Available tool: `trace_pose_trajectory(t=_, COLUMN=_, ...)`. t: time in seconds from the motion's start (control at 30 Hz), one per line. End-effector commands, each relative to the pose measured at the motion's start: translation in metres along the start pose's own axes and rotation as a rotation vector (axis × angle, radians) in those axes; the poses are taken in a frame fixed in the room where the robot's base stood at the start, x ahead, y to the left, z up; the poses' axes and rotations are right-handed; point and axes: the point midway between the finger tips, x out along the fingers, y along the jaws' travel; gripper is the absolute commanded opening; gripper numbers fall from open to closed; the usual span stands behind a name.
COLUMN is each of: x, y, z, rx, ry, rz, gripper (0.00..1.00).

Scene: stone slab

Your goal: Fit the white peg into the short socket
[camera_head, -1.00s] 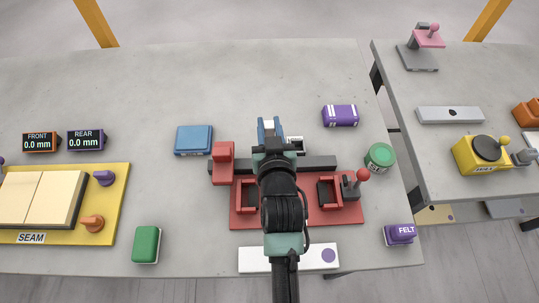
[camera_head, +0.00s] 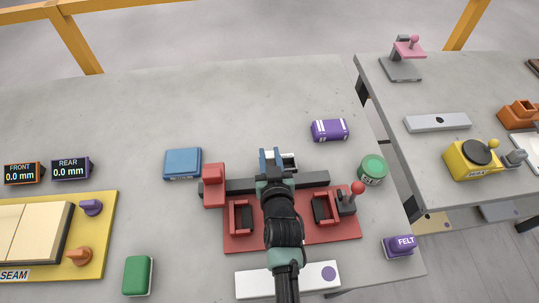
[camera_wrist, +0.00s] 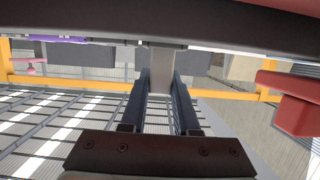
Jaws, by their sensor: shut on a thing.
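My gripper (camera_head: 271,158) is at the middle of the stone slab, over the far side of a dark bar (camera_head: 235,186) in a red fixture. In the wrist view its two dark fingers (camera_wrist: 161,100) are shut on a pale peg (camera_wrist: 161,84), seen as light grey there. A small dark block with a white top (camera_head: 289,160) stands just right of the fingertips, partly hidden by them. I cannot tell whether it is the short socket. The peg's far end is hidden, so I cannot tell whether it touches anything.
The red fixture (camera_head: 290,236) with a red post (camera_head: 213,187) and a red-knobbed lever (camera_head: 357,189) lies under my arm. A blue block (camera_head: 183,163), purple block (camera_head: 329,130) and green tin (camera_head: 373,168) stand around it. The slab's far middle is clear.

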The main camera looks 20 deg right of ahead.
Motion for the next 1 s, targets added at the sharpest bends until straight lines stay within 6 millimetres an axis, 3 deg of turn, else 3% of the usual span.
trace_pose_trajectory(t=0.33, x=0.002, y=0.0, z=0.004, rx=-0.001, ry=0.001, rz=-0.001, gripper=0.0)
trace_pose_trajectory(t=0.37, x=0.001, y=0.0, z=0.003, rx=-0.001, ry=0.001, rz=-0.001, gripper=0.35)
trace_pose_trajectory(t=0.5, x=0.001, y=0.0, z=0.002, rx=0.0, ry=0.0, rz=-0.001, gripper=0.59)
trace_pose_trajectory(t=0.87, x=0.0, y=0.0, z=-0.001, rx=0.0, ry=0.001, rz=0.0, gripper=0.59)
trace_pose_trajectory(t=1.0, x=-0.011, y=-0.001, z=0.001, rx=0.001, ry=0.0, rz=-0.001, gripper=0.59)
